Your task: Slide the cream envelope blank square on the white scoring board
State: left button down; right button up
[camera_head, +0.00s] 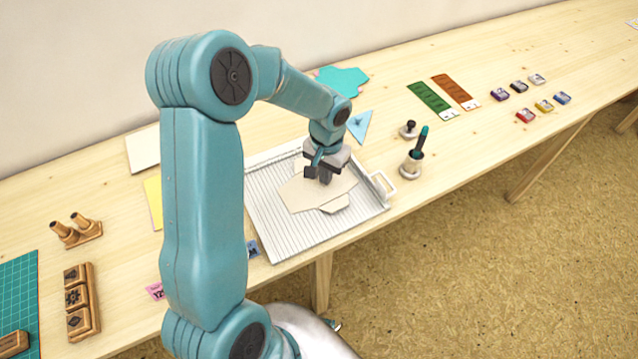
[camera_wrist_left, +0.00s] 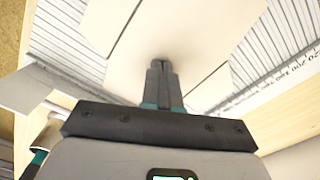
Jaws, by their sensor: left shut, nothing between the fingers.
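The cream envelope blank (camera_head: 309,193) lies flat on the white scoring board (camera_head: 280,236), turned at an angle to the board's grooves. In the left wrist view the blank (camera_wrist_left: 165,30) spreads under the fingertips, with the grooved board (camera_wrist_left: 55,42) showing on both sides. My left gripper (camera_head: 325,180) is over the blank, fingers pointing down; in the wrist view the gripper's fingers (camera_wrist_left: 160,68) are together with nothing between them. The tips touch or nearly touch the blank; I cannot tell which. My gripper hides part of the blank. My right gripper is not in view.
A white handle (camera_head: 384,184) sits at the board's right edge. A blue triangle (camera_head: 359,126) and teal sheet (camera_head: 341,80) lie behind.

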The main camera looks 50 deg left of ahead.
pick_arm(q)
jog(key=shift+a, duration=0.15)
jog(key=shift+w+a+r+p, duration=0.1)
jog(key=shift+w+a+p, duration=0.2)
jog(key=shift+a, duration=0.5)
jog(key=shift+a, duration=0.15)
jog(key=shift+w+a, duration=0.25)
jog(key=shift+a, duration=0.55)
jog(key=shift+a, duration=0.1)
jog(key=shift+w+a+p, duration=0.25)
jog(key=shift+a+p, duration=0.1)
jog(key=shift+a, duration=0.55)
jog(key=shift+f, duration=0.2)
jog(key=shift+w, duration=0.1)
